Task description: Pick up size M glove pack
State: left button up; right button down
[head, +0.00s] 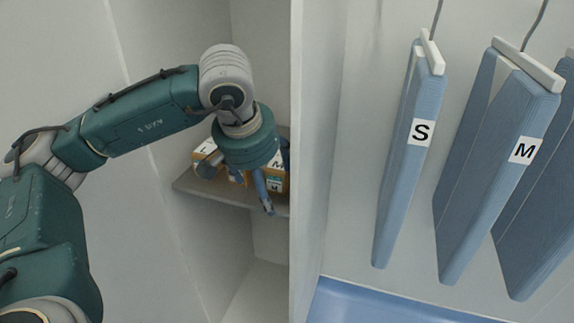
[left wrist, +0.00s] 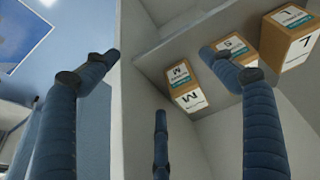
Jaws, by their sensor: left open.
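The size M glove pack is an orange-brown box with white "M" labels. In the head view the M box (head: 277,182) stands on a shelf in the cubby, partly hidden behind my left gripper (head: 240,186). In the left wrist view the M box (left wrist: 187,88) shows tilted, between two of the spread fingers and beyond them. My left gripper (left wrist: 160,70) is open, its blue fingers apart with nothing between them. Whether a finger touches a box cannot be told. My right gripper is in neither view.
An S box (left wrist: 238,52) and an L box (left wrist: 290,36) stand in line beside the M box. The shelf (head: 205,190) has a wall panel (head: 312,130) on its right. Blue garments hang right of it, one tagged S (head: 408,160), one M (head: 495,180).

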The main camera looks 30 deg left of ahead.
aim_at(282, 167)
pick_arm(q)
jog(key=w+p, duration=0.1)
jog(key=w, duration=0.2)
jog(key=w+a+p, duration=0.1)
jog(key=w, duration=0.2)
jog(key=w+a+p, duration=0.1)
jog(key=w, duration=0.2)
jog(key=shift+w+a+r, duration=0.15)
jog(key=shift+w, duration=0.25)
jog(key=shift+w+a, duration=0.1)
jog(key=shift+w, duration=0.25)
jog(key=shift+w+p, duration=0.4)
jog(key=p+x, duration=0.1)
jog(key=x, duration=0.3)
jog(key=shift+w+a+f, duration=0.2)
jog(key=shift+w+f, duration=0.05)
jog(key=shift+f, duration=0.05)
jog(key=shift+w+f, duration=0.1)
jog(key=shift+f, duration=0.15)
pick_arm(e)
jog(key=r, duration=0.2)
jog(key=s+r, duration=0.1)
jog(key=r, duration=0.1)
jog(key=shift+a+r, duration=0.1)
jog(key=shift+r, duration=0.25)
pick_arm(q)
jog(key=shift+f, duration=0.25)
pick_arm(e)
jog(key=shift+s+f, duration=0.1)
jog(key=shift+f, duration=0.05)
